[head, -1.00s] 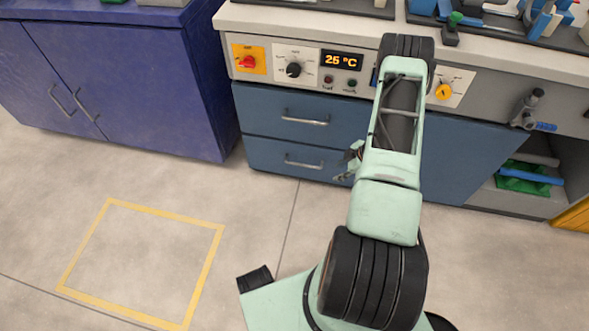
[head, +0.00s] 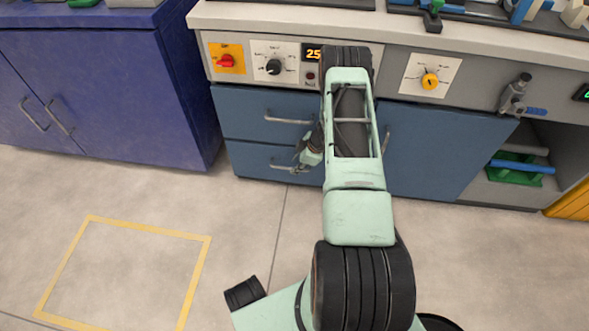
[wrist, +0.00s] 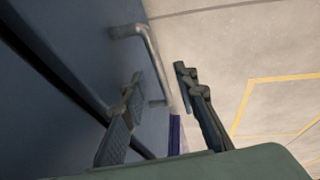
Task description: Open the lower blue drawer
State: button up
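The lower blue drawer (head: 250,161) is shut in the cabinet front. Its metal bar handle (head: 279,165) is partly covered by my gripper (head: 301,164) in the head view. In the wrist view the drawer handle (wrist: 147,58) stands out from the blue drawer front (wrist: 88,35). My gripper (wrist: 158,75) is open there, its two fingers apart. The bar appears to run between the fingers, close to the left one. I cannot tell whether a finger touches it.
The upper blue drawer (head: 240,112) is shut above, with its own handle (head: 288,119). A blue door (head: 440,150) is to the right and a purple cabinet (head: 110,100) to the left. The floor in front is clear, with a yellow taped square (head: 200,270).

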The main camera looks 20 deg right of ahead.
jog(key=shift+x, duration=1)
jog(key=shift+w, duration=0.1)
grip_shut()
